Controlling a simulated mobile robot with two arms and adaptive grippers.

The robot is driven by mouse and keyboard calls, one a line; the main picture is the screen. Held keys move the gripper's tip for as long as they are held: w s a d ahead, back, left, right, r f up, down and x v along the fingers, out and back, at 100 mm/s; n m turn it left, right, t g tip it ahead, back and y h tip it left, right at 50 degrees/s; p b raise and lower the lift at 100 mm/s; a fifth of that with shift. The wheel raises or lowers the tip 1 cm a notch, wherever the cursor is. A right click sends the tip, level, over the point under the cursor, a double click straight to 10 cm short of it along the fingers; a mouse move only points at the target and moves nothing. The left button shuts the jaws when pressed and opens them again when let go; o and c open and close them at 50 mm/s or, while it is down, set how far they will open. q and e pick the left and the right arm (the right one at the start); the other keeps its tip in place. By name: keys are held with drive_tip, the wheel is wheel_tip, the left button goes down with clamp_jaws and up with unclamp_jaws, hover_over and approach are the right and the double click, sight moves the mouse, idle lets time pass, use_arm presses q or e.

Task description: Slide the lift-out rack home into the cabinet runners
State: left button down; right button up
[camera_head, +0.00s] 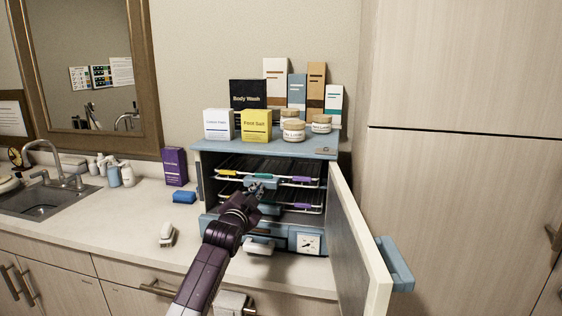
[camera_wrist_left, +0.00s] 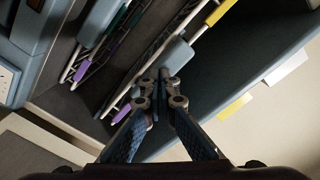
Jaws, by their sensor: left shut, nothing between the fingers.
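The blue warming cabinet (camera_head: 322,148) stands on the counter with its door (camera_head: 355,235) swung open to the right. Inside are two wire racks with coloured grips, an upper rack (camera_head: 300,181) and a lower rack (camera_head: 310,208). A blue block (camera_wrist_left: 175,56) is at the front of the upper rack. My left gripper (camera_head: 257,190) is at the cabinet mouth, in front of that rack. In the left wrist view my left gripper (camera_wrist_left: 160,82) is shut and empty, its tips against or very near the block. The rack's rear end and runners are hidden. My right gripper is out of view.
Jars and boxes, including a yellow box (camera_head: 256,126), stand on the cabinet top. A purple box (camera_head: 175,166), a blue sponge (camera_head: 184,197) and a white item (camera_head: 166,235) are on the counter at left. The open door and its blue handle (camera_head: 395,264) bound the right side.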

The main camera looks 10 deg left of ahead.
use_arm(q)
drive_tip(key=shift+w+d+f+b, duration=0.1)
drive_tip(key=shift+w+b, duration=1.5)
drive_tip(key=shift+w, duration=0.45)
drive_tip(key=shift+s, duration=0.1)
drive_tip(key=shift+s+p, duration=0.6)
drive_tip(key=shift+p, duration=0.45)
drive_tip(key=s+p, duration=0.3)
drive_tip(key=shift+s, duration=0.35)
